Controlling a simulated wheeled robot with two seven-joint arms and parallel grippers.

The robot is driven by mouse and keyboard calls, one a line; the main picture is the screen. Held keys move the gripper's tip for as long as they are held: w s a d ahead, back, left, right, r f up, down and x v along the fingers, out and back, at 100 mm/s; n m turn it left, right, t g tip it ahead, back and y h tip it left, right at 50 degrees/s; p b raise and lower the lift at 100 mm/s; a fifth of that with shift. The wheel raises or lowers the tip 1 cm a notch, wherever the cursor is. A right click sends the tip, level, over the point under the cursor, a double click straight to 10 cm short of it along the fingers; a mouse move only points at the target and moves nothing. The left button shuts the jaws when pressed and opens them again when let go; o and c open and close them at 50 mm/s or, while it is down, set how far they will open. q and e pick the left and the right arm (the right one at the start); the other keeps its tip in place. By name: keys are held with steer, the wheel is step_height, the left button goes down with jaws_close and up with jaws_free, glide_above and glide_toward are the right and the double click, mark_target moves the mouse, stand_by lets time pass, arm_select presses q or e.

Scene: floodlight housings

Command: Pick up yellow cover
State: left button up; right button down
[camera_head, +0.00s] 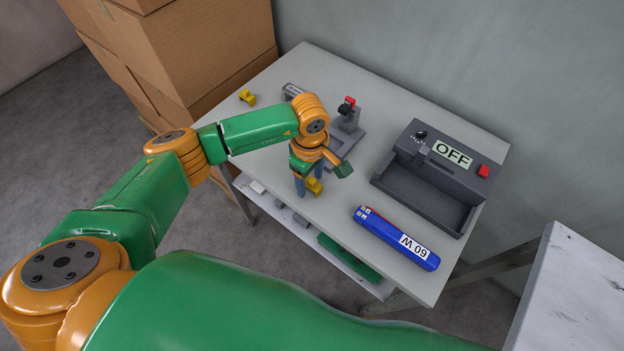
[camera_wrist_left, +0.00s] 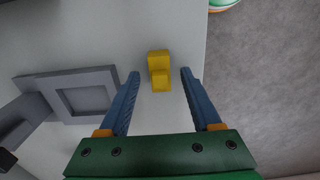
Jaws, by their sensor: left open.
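A small yellow cover (camera_wrist_left: 159,66) lies on the grey table near its edge. In the head view it shows partly behind my left gripper, as a yellow piece (camera_head: 314,187) beside the fingers. My left gripper (camera_wrist_left: 160,74) points down at it with its blue fingers spread. One finger is on each side of the cover, with a gap on both sides. In the head view my left gripper (camera_head: 307,188) is over the table's near edge. A second yellow piece (camera_head: 247,97) lies at the table's far left corner. My right gripper is not in view.
A grey fixture with a square recess (camera_wrist_left: 84,97) is beside the cover. A grey press with a red top (camera_head: 347,115) stands behind. Cardboard boxes (camera_head: 180,50) are stacked at back left.

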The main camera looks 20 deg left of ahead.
mark_target(310, 180)
arm_select(q)
steer(key=shift+r, duration=0.1)
jaws_close()
steer(key=shift+r, duration=0.2)
step_height(310, 180, up, 3)
steer(key=shift+s+f+b, duration=0.1)
steer(key=shift+s+b, duration=0.05)
steer(key=shift+b, duration=0.7)
steer(key=s+r+b, duration=0.2)
steer(key=s+r, duration=0.7)
steer(key=s, duration=0.4)
steer(key=shift+s+a+r, duration=0.15)
steer(key=shift+s+r, duration=0.25)
